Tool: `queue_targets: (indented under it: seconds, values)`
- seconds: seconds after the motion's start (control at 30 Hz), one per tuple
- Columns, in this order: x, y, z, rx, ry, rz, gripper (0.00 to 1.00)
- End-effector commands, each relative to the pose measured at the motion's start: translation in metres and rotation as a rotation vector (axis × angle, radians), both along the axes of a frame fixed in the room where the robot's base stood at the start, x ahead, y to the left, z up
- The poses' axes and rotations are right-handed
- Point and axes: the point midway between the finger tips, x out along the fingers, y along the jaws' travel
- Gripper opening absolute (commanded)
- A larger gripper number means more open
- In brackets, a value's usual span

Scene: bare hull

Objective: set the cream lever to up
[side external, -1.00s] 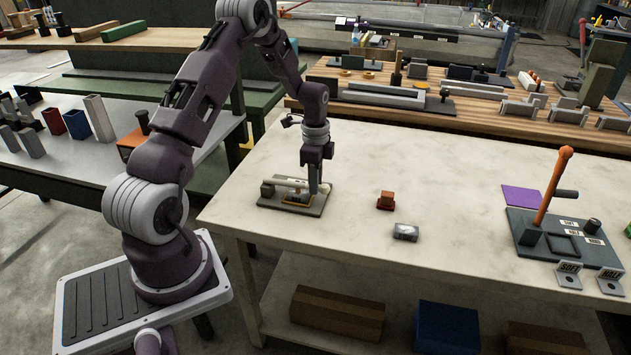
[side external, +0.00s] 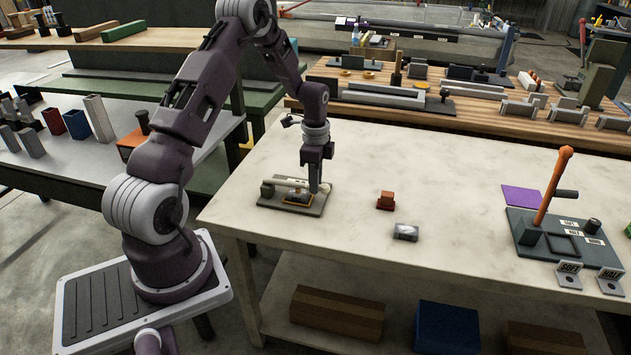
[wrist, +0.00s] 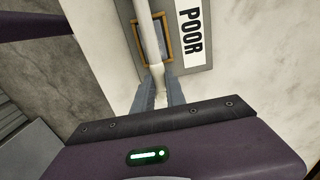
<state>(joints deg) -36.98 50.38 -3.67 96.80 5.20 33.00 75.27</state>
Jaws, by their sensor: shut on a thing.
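The cream lever (side external: 291,183) lies low and nearly flat over its grey base plate (side external: 318,208), at the left part of the pale table. It also shows in the wrist view (wrist: 148,38), running from the top edge down to my gripper. My gripper (side external: 320,188) points down at the lever's right end. In the wrist view its two fingers (wrist: 160,92) are closed on both sides of the lever's end. A yellow-framed window (wrist: 168,40) sits in the plate under the lever, and a label reading POOR (wrist: 190,30) is beside it.
A small red-brown block (side external: 385,201) and a grey block (side external: 406,232) lie to the right on the table. Further right stands a dark plate with an orange lever (side external: 553,190), near a purple mat (side external: 521,196).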

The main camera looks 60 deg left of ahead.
Motion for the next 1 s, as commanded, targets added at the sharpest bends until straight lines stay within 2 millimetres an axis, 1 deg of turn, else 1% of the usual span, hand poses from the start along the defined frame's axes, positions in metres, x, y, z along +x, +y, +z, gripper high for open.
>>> queue_targets:
  seconds: [0.67, 0.87, 1.0]
  values:
    - [0.0, 0.0, 0.002, -0.008, -0.01, -0.001, 0.0]
    - [-0.002, 0.003, 0.013, -0.062, -0.064, 0.003, 0.0]
    - [-0.006, 0.007, 0.027, -0.132, -0.136, 0.008, 0.0]
